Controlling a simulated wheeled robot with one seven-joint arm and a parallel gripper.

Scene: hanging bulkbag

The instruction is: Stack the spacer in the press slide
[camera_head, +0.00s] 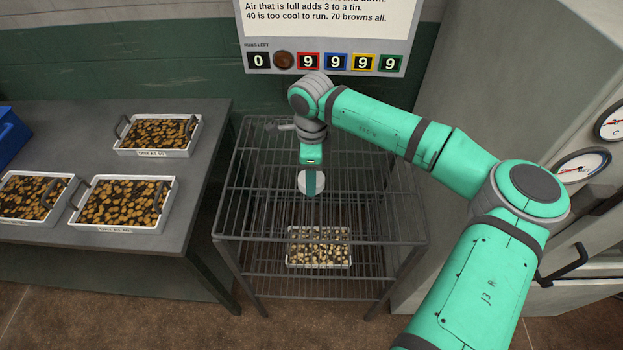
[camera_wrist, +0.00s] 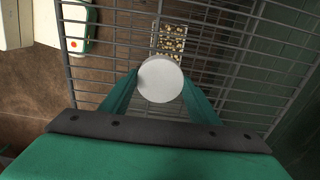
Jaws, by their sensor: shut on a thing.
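My gripper (camera_head: 311,183) is over the wire rack in the head view, with its fingers pointing down. It is shut on a round white disc (camera_wrist: 160,80), which may be the spacer. The disc also shows in the head view (camera_head: 306,184), partly hidden by a finger. In the wrist view the two teal fingers (camera_wrist: 160,92) press on either side of the disc. I cannot make out a press slide in either view.
A wire rack (camera_head: 235,226) stands below my gripper, with a tray of pale pieces (camera_head: 319,247) on a lower shelf. A grey table (camera_head: 120,260) at left holds several filled trays. A cabinet with gauges (camera_head: 582,166) stands at right. A sign (camera_head: 330,20) hangs behind.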

